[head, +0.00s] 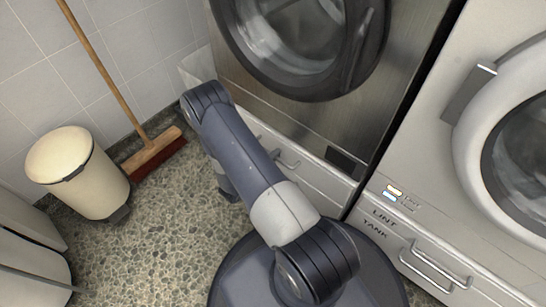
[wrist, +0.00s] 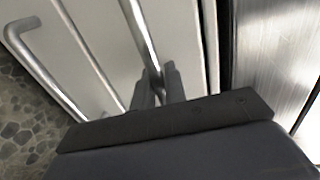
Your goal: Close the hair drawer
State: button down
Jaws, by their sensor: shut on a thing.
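In the wrist view my gripper (wrist: 160,84) is shut on a metal bar handle (wrist: 139,35) on a pale drawer front (wrist: 105,40). In the head view a pale drawer front (head: 325,182) with a bar handle (head: 288,162) lies under the steel-fronted machine (head: 300,115). My arm covers the left part of that front and most of my gripper there. No hair label is readable, so I cannot tell by name which drawer I hold. I cannot tell how far it stands open.
A second bar handle (wrist: 45,75) is left of my gripper in the wrist view. A drawer marked LINT TANK (head: 385,225) is under the white machine (head: 440,150). A cream bin (head: 80,175) and a broom (head: 155,152) stand at left, with bare speckled floor (head: 160,230) between.

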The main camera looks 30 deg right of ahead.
jog(key=c, duration=1.5)
grip_release()
jog(key=shift+d, duration=0.15)
jog(key=shift+c, duration=0.2)
jog(key=p+v, duration=0.3)
jog(key=v, duration=0.7)
jog(key=shift+a, duration=0.4)
jog(key=b+x, duration=0.3)
jog(key=x, duration=0.8)
jog(key=shift+s, duration=0.1)
jog(key=v, duration=0.3)
jog(key=shift+f, duration=0.2)
